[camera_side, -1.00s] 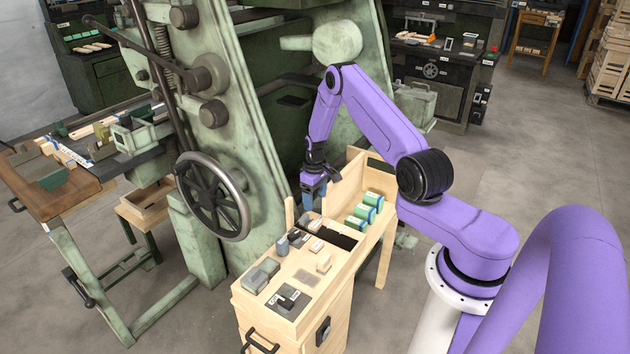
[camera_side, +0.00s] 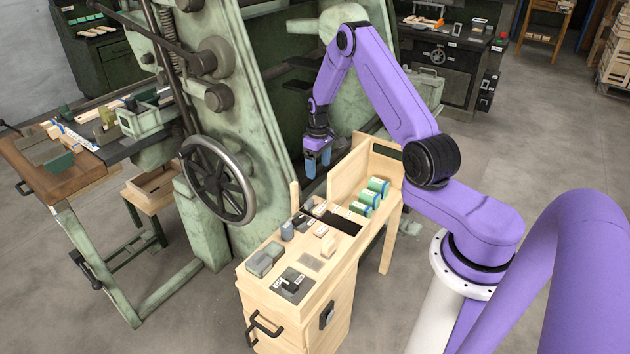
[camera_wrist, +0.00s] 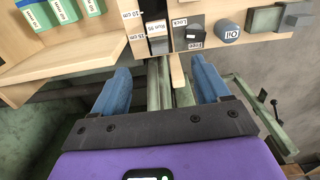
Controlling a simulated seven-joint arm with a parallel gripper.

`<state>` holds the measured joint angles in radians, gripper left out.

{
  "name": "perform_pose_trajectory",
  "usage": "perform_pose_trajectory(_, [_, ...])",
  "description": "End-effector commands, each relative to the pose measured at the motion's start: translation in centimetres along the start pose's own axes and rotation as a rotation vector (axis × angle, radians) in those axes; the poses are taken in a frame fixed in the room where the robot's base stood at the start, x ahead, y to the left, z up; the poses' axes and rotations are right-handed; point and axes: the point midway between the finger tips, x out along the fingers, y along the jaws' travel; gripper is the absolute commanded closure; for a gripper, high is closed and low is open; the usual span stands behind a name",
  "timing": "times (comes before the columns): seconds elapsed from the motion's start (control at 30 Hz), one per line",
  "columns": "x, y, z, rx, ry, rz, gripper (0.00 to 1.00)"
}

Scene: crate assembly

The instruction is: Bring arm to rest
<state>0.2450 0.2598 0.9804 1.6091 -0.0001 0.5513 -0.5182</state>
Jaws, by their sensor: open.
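My gripper (camera_side: 317,158) hangs at the end of my purple arm in the side view, above the far edge of the wooden workbench (camera_side: 343,279), next to the green machine. Its two blue fingers point down. In the wrist view my gripper (camera_wrist: 160,88) shows its fingers spread wide apart, with nothing between them. The bench edge and a thin wooden post (camera_wrist: 178,72) lie beyond the fingertips. Nothing is held.
Several green-and-blue boxes (camera_side: 368,198) stand on the bench's shelf. Small blocks and a grey cylinder (camera_side: 287,231) lie on its top. The large green machine (camera_side: 262,120) with a handwheel (camera_side: 217,182) stands close beside my gripper.

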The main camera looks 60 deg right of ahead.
Motion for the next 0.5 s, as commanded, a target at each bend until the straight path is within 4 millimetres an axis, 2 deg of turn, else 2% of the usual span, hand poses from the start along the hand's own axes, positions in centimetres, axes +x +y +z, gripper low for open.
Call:
perform_pose_trajectory(0.17, [-3.0,-4.2,-1.4,-0.085,0.005,0.002,0.25])
perform_pose_trajectory(0.23, [-4.6,-6.6,-1.8,-0.129,0.008,0.003,0.25])
perform_pose_trajectory(0.37, [-7.2,-10.9,-1.7,-0.21,0.01,0.003,0.25])
perform_pose_trajectory(0.5, [-9.9,-15.4,-0.6,-0.297,0.011,0.002,0.25])
